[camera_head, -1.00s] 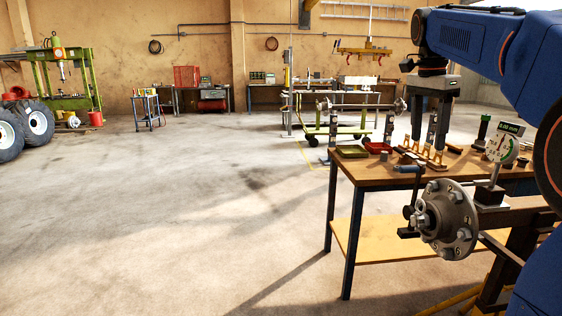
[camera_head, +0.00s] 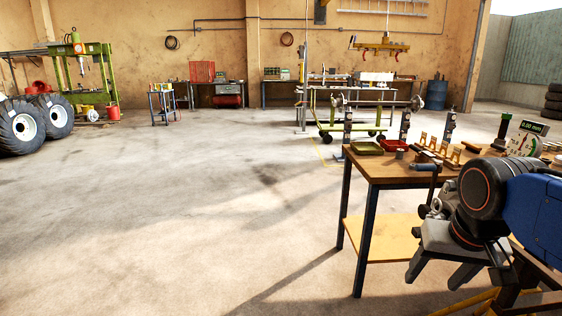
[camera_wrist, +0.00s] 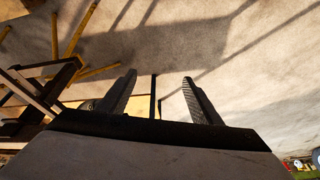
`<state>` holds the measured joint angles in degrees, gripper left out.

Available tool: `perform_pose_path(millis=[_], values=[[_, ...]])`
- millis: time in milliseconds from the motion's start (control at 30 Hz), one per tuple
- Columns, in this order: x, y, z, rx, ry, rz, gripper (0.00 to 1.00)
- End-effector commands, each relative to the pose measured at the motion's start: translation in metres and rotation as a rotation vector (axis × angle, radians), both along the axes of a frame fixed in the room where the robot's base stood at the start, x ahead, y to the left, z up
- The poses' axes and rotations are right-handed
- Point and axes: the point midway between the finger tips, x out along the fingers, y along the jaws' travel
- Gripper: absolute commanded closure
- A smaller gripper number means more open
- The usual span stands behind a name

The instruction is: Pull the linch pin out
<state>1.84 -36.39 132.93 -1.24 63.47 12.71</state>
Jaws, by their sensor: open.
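The linch pin cannot be made out in either view. The wheel hub (camera_head: 434,208) shows only as a sliver of metal in the head view, behind my wrist and gripper; most of its face and studs are hidden. My gripper (camera_head: 440,274) is in front of the hub and below it in the picture, with its fingers spread and nothing between them. In the wrist view my gripper (camera_wrist: 158,78) also shows its two dark fingers wide apart and empty, with floor and a thin dark post behind them.
Yellow bars (camera_wrist: 85,30) show at left in the wrist view. The floor (camera_head: 200,220) to the left is clear.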

Motion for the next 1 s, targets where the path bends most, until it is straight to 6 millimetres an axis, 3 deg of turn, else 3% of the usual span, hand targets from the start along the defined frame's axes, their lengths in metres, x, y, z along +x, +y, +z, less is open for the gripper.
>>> perform_pose_path(millis=[100,267,567,767,1000], values=[[-0.026,0.007,-0.037,-0.026,-0.027,0.110,0.41],[-0.046,0.012,-0.068,-0.054,-0.052,0.205,0.41],[-0.052,0.014,-0.079,-0.065,-0.062,0.243,0.41],[-0.033,0.009,-0.052,-0.107,-0.036,0.328,0.41],[0.022,-0.007,0.017,-0.222,0.051,0.602,0.41]])
